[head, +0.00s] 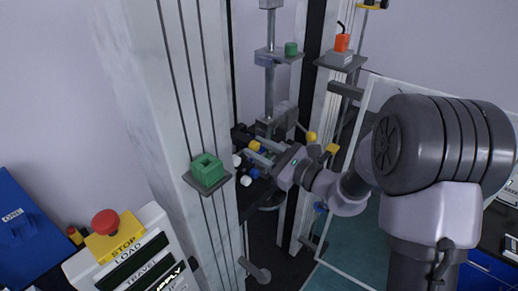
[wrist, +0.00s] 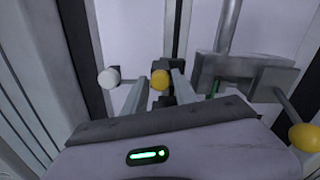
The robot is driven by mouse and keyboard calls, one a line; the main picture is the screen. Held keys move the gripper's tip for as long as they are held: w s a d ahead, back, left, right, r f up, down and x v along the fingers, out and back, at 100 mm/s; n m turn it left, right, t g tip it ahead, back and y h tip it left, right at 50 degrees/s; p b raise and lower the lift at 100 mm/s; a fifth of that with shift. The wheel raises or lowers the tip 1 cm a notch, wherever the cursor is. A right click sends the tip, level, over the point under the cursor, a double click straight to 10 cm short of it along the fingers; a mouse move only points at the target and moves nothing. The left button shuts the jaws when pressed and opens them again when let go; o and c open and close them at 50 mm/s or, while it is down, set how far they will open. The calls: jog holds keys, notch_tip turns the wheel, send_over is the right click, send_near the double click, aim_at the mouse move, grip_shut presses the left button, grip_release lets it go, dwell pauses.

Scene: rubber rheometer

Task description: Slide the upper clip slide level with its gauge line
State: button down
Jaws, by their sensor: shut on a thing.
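My gripper (head: 250,148) reaches left into the machine frame and is shut on a yellow knob (head: 254,145). In the wrist view the yellow knob (wrist: 160,79) sits between the two fingers, in front of a small dark block (wrist: 167,95). The block looks like part of a clip slide, but I cannot tell which one. A white knob (wrist: 108,77) stands just left of the fingers. I cannot make out a gauge line in either view; the slide's body is mostly hidden behind the fingers and gripper.
A grey clamp block (wrist: 245,75) with a yellow-knobbed lever (wrist: 305,138) stands close on the right. White and blue knobs (head: 255,173) sit just below the gripper. A pale column (head: 165,100) with a green block (head: 207,168) is at left, near a control box (head: 130,255).

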notch_tip(320, 180, down, 5)
jog(key=b, duration=0.4)
jog(key=c, duration=1.2)
grip_release()
jog(key=b+v, duration=0.2)
jog(key=v, duration=1.5)
jog(key=shift+s+d+b, duration=0.15)
jog(key=shift+d+b, duration=0.05)
jog(key=shift+b, duration=0.1)
